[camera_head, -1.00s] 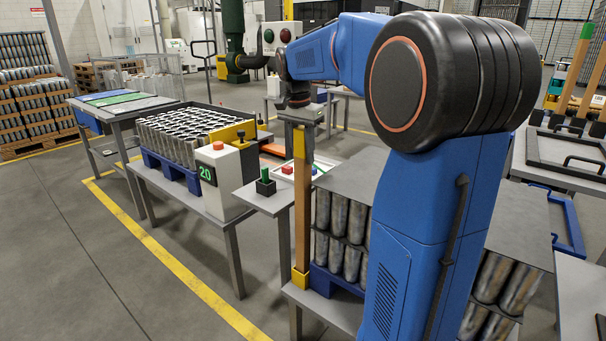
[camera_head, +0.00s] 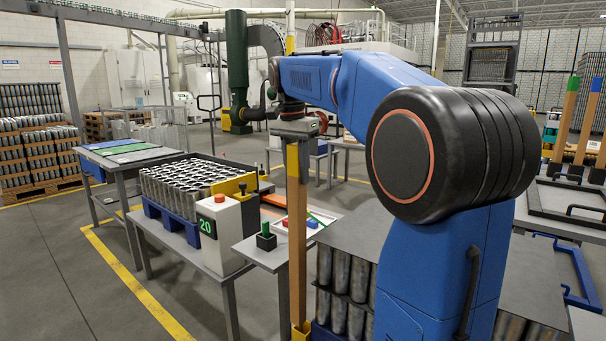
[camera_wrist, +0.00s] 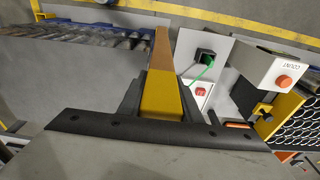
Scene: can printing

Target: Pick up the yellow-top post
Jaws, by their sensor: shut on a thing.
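The yellow-top post (camera_head: 298,230) is a long, square wooden bar standing upright, with a yellow band at its top and a yellow piece around its lower end. My gripper (camera_head: 297,138) is shut on the yellow top from above. In the wrist view, the yellow top (camera_wrist: 162,92) sits between the two dark fingers of my gripper (camera_wrist: 160,105), and the brown shaft runs away below it. The lower end is at the bottom edge of the head view, so I cannot tell whether it is clear of its support.
Silvery cans (camera_head: 344,290) under a grey sheet stand right beside the post. To its left are a white box with a green display (camera_head: 219,232), a can tray (camera_head: 190,182) and a small green-handled block (camera_head: 265,238). Open floor (camera_head: 60,270) lies at the left.

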